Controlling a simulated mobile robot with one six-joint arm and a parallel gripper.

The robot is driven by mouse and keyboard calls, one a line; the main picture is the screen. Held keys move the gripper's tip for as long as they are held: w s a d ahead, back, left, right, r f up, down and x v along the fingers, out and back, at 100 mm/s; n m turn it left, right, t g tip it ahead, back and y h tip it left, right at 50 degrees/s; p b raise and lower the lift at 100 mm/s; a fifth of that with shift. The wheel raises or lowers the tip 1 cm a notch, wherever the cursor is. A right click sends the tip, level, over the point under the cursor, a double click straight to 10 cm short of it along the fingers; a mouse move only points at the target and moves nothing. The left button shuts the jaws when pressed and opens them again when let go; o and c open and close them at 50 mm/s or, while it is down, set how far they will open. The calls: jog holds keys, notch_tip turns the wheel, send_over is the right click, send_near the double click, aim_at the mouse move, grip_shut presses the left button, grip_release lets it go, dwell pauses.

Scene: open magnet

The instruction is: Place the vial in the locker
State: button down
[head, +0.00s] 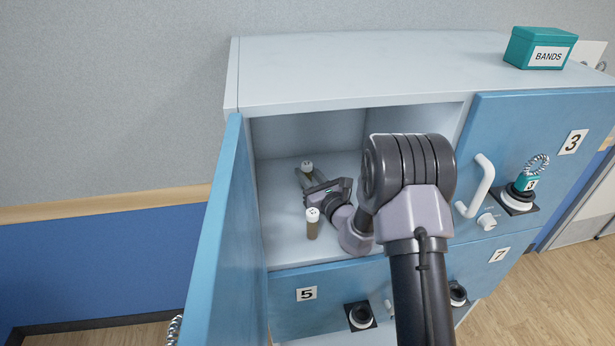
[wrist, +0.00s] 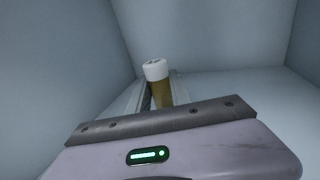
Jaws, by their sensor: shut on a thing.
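The vial (head: 307,166), with a white cap and brownish body, is at the tips of my gripper (head: 308,177), inside the open locker compartment (head: 275,180) toward its back. In the wrist view the vial (wrist: 157,80) stands nearly upright between the two fingers, which are shut on it. Its lower part is hidden behind the gripper body, and I cannot tell whether it touches the compartment floor. A second white-capped, brownish vial (head: 312,225) stands upright on the compartment floor nearer the front, beside my gripper and apart from the fingers.
The blue locker door (head: 216,240) is swung open on the left. Closed doors 3 (head: 540,130), 5 (head: 330,292) and 7 (head: 495,262) surround the opening. A teal BANDS box (head: 541,48) sits on top of the cabinet. My arm fills the compartment's right side.

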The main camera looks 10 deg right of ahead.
jog(key=shift+f, duration=0.1)
jog(key=c, duration=1.2)
grip_release()
jog(key=shift+o, duration=0.2)
jog(key=shift+r, duration=0.25)
jog(key=v, duration=1.2)
jog(key=shift+p, duration=0.35)
jog(key=shift+s+f, duration=0.1)
